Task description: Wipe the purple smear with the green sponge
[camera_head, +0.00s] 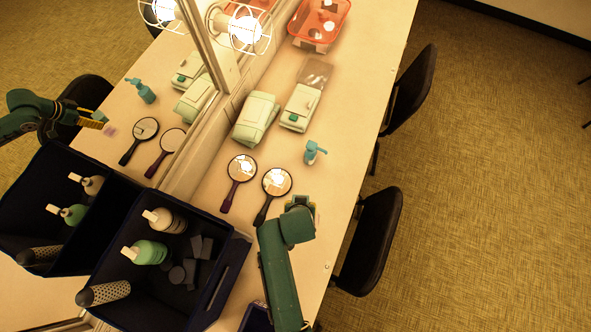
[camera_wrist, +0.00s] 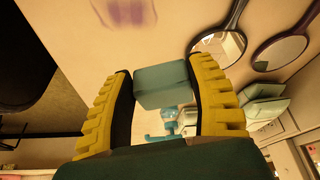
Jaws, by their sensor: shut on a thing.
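The green sponge (camera_wrist: 163,85) is a pale blue-green block held between the yellow fingers of my gripper (camera_wrist: 160,72). My gripper is shut on it. The purple smear (camera_wrist: 128,13) is a faint streaky patch on the pale counter, at the top of the wrist view, beyond the sponge and apart from it in the picture. In the head view my gripper (camera_head: 300,203) is over the counter near its right edge, and my arm hides the sponge and most of the counter below. The wall mirror reflects my yellow fingers close to a purple patch.
Two hand mirrors (camera_head: 242,168) (camera_head: 277,182) lie left of my gripper. A teal pump bottle (camera_head: 313,152) stands behind it. A dark blue crate (camera_head: 237,262) with bottles is at the left front. Chairs (camera_head: 370,243) stand along the counter's right edge.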

